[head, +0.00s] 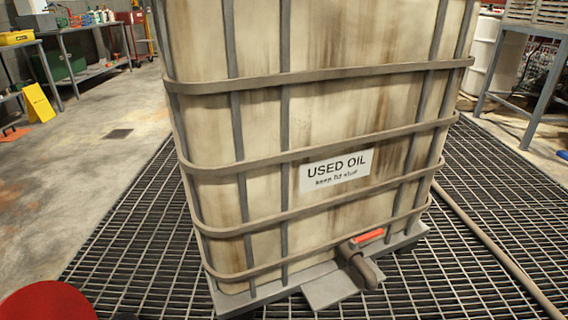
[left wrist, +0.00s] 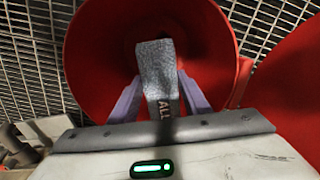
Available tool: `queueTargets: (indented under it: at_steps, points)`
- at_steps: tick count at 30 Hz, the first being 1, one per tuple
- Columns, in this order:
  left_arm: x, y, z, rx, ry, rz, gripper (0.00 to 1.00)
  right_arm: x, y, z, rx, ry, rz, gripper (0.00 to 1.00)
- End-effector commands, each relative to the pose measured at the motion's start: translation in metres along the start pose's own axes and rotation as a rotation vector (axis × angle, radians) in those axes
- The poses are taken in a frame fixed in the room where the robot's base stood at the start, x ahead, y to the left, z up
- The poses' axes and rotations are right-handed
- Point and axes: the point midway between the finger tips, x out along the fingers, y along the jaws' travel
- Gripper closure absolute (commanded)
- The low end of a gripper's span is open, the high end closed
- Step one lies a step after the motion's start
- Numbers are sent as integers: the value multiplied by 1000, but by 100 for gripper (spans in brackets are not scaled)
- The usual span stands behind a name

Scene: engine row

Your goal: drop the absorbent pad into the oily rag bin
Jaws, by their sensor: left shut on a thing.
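My left gripper (left wrist: 160,90) is shut on the grey speckled absorbent pad (left wrist: 157,66), which stands out between the two pale purple fingers. Part of a dark word shows on the strip below the pad. Beyond the pad, the round red oily rag bin (left wrist: 85,55) fills the upper middle of the left wrist view. The pad overlaps its mouth in that view; the gap between them is hard to judge. In the head view only a red disc (head: 48,302) shows at the bottom left, probably the bin's lid. Neither gripper shows in the head view.
A large stained used oil tank (head: 320,130) with a metal cage stands on the floor grating (head: 130,240) directly ahead. A hose (head: 490,245) runs along the right. A yellow floor sign (head: 38,103) and benches stand at the back left. A red panel (left wrist: 290,90) adjoins the bin at right.

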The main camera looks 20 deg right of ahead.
Motion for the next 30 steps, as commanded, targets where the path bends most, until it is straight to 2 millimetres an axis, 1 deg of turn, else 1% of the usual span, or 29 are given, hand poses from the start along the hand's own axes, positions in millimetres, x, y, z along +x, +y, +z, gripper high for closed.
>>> queueTargets:
  at_steps: [1,2,3,5,6,13,17,20,21,23,24,27,30]
  points:
    - [0,0,0,0,0,0,75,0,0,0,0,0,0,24]
    - [0,0,0,0,0,0,54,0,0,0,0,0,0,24]
    - [0,0,0,0,1,0,47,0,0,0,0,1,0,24]
    - [0,0,0,0,0,0,37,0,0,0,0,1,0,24]
    - [0,0,0,0,0,0,35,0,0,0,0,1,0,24]
    - [0,0,0,0,0,0,35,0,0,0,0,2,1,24]
    - [-10,0,0,0,1,1,35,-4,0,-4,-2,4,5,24]
    - [-27,0,0,0,1,1,35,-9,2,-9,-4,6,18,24]
    - [-35,0,0,0,2,1,35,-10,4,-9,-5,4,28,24]
    - [-48,0,0,0,2,1,35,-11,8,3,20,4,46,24]
    - [-56,0,0,1,1,1,35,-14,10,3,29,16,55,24]
    - [-75,0,0,0,2,1,35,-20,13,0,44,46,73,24]
    - [-90,0,0,1,2,1,35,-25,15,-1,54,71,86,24]
